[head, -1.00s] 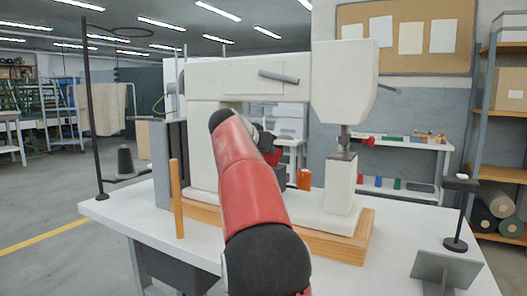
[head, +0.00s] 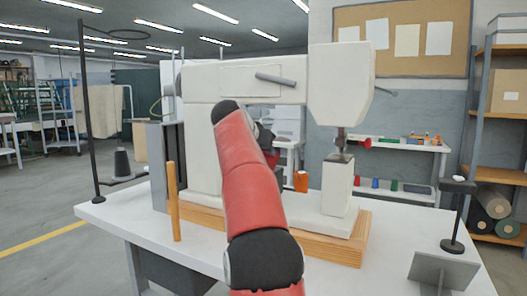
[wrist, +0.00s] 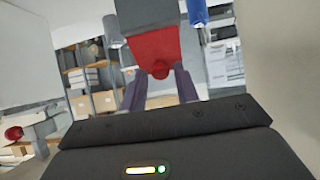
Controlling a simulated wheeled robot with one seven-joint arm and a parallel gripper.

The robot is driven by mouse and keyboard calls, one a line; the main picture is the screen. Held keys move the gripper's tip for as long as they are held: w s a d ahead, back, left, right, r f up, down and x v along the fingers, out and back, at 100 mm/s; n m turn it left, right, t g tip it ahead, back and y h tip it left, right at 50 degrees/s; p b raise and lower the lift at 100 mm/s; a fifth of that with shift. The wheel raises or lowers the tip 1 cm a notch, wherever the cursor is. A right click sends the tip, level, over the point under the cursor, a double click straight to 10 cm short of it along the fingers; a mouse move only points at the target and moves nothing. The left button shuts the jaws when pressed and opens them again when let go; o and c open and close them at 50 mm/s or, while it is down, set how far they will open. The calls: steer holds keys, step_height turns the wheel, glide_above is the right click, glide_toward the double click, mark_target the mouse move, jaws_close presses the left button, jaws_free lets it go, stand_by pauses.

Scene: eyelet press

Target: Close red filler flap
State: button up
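The red filler flap (wrist: 152,48) shows in the wrist view as a red panel under a dark grey block, with a round red knob at its lower edge. My gripper (wrist: 160,76) is there too, its two purple-grey fingers apart, one on each side of the knob. I see no clear contact between fingers and flap. In the head view my red arm reaches toward the cream press (head: 240,80) and hides the gripper. A small red patch (head: 271,158) shows beside the arm's end; I cannot tell if it is the flap.
The press stands on a wooden base (head: 310,250) on a white table (head: 110,222). A wooden post (head: 173,200), an orange spool (head: 301,181) and a black thread stand (head: 90,120) are near the arm. A pale press wall (wrist: 280,80) is close at right in the wrist view.

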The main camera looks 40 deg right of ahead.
steer(key=shift+o, duration=0.8)
steer(key=v, duration=0.7)
steer(key=shift+s+a+r, duration=0.15)
steer(key=shift+s+a, duration=0.05)
steer(key=shift+a, duration=0.15)
